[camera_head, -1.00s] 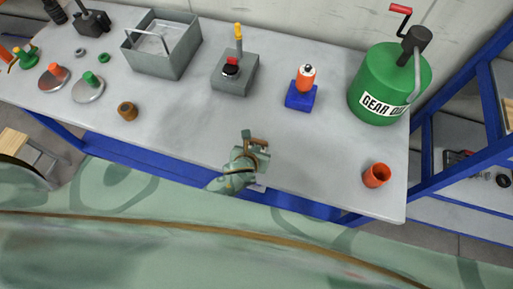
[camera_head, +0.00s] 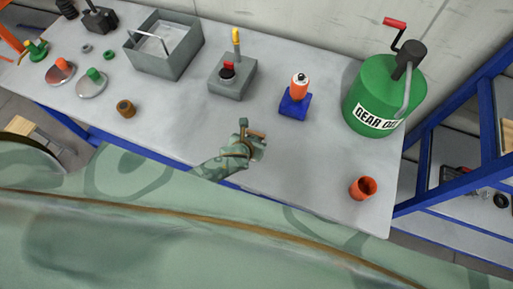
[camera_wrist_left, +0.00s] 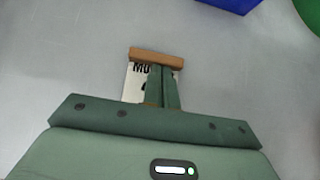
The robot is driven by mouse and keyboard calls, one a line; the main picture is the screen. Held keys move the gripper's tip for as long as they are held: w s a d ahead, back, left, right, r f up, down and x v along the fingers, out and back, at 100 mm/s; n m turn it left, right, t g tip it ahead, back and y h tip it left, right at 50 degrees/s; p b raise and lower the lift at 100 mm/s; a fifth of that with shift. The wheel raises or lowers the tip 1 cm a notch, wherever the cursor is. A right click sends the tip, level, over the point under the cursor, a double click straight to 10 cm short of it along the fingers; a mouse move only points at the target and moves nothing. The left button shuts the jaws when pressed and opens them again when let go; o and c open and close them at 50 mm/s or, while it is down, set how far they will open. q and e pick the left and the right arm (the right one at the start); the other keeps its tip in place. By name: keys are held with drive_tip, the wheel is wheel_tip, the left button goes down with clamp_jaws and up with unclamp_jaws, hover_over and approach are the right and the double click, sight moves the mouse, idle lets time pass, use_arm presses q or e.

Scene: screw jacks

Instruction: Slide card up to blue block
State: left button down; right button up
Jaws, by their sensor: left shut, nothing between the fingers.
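The blue block (camera_head: 294,106) stands on the grey bench with an orange and white cylinder on top. Its corner also shows at the top of the left wrist view (camera_wrist_left: 232,4). The card (camera_wrist_left: 134,82) is pale with black print starting "MU" and lies flat on the bench under my left fingers. My left gripper (camera_wrist_left: 163,68) is shut and empty, its fingers over the card, covering much of it. A brown bar (camera_wrist_left: 157,55) crosses at the fingertips; I cannot tell what it belongs to. In the head view my left gripper (camera_head: 248,137) is nearer the front edge than the block.
A green gear oil can (camera_head: 375,97) and an orange cup (camera_head: 362,188) stand to the right. A grey box with a red-topped button (camera_head: 231,80), a grey bin (camera_head: 166,58) and a brown ring (camera_head: 126,109) are to the left. The bench between gripper and block is clear.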

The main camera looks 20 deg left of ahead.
use_arm(q)
drive_tip(key=w, duration=0.2)
drive_tip(key=w+b, duration=0.1)
drive_tip(key=w, duration=0.3)
drive_tip(key=shift+w+a+f, duration=0.1)
drive_tip(key=shift+w+a, duration=0.2)
drive_tip(key=shift+a, duration=0.05)
drive_tip(key=w, duration=0.1)
drive_tip(key=w+b, duration=0.1)
drive_tip(key=w, duration=0.1)
drive_tip(key=shift+w+d+f, duration=0.1)
drive_tip(key=shift+w+d, duration=0.1)
drive_tip(key=shift+d, duration=0.05)
drive_tip(key=shift+w+b, duration=0.3)
drive_tip(key=shift+w, duration=0.05)
drive_tip(key=shift+a, duration=0.1)
use_arm(e)
drive_tip(key=shift+s+a+f, duration=0.25)
drive_tip(key=shift+a+f, duration=0.15)
drive_tip(key=shift+f, duration=0.2)
drive_tip(key=shift+s+a+f, duration=0.2)
drive_tip(key=shift+a+f, duration=0.2)
drive_tip(key=shift+f, duration=0.2)
use_arm(q)
drive_tip(key=shift+s, duration=0.1)
